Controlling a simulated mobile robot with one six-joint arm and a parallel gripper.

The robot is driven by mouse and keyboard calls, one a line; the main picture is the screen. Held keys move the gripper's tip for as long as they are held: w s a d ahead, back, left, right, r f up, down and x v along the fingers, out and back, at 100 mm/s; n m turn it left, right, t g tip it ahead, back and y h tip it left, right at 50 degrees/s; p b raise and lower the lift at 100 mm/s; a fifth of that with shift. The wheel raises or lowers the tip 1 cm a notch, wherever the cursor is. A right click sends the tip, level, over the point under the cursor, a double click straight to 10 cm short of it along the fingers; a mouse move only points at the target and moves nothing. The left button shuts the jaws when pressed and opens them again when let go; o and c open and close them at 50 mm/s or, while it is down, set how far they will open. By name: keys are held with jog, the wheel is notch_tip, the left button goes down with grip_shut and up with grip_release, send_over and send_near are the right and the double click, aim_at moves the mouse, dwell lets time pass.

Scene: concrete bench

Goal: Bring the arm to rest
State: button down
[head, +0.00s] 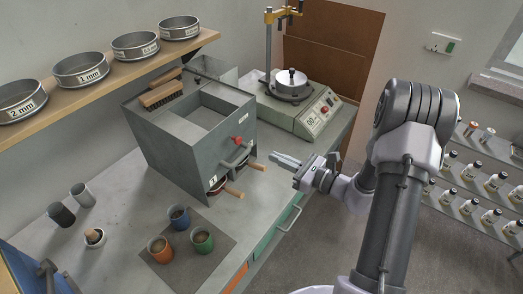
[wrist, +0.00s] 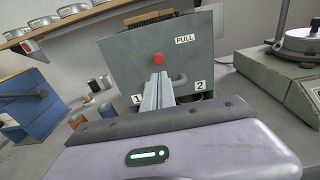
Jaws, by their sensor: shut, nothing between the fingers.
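My gripper (head: 287,160) is shut and empty. In the head view it is held in the air at the right of the grey box machine (head: 185,135), near its front edge. In the wrist view the closed fingers (wrist: 158,88) point toward the machine's front, which has a red knob (wrist: 158,58), a "PULL" label and the numbers 1 and 2. I cannot tell the exact gap between the fingertips and the machine's handle (wrist: 179,84). My arm (head: 400,180) reaches in from the right over the floor.
Orange (head: 161,250), blue (head: 179,217) and green (head: 202,240) cups stand on a grey mat. Two wooden handles (head: 253,163) stick out from the machine. A sieve shaker (head: 300,105) stands behind. Sieves line a shelf (head: 110,75). A bottle rack (head: 480,185) is at right.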

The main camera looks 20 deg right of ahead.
jog(key=s+a+r+n+g+b, duration=0.2)
jog(key=s+a+r+n+g, duration=0.2)
jog(key=s+a+n+g, duration=0.3)
jog(key=s+a+r+n+g+b, duration=0.25)
jog(key=s+a+n+g, duration=0.25)
jog(key=s+a+n, duration=0.35)
jog(key=s+d+r+n+t+h+b, duration=0.2)
jog(key=s+d+r+n+t+h, duration=0.1)
jog(key=s+n+h, duration=0.5)
jog(key=shift+s+d+r+n+t+b, duration=0.15)
jog(key=shift+s+d+n+t+b, duration=0.3)
jog(key=shift+s, duration=0.55)
jog(key=shift+a, duration=0.15)
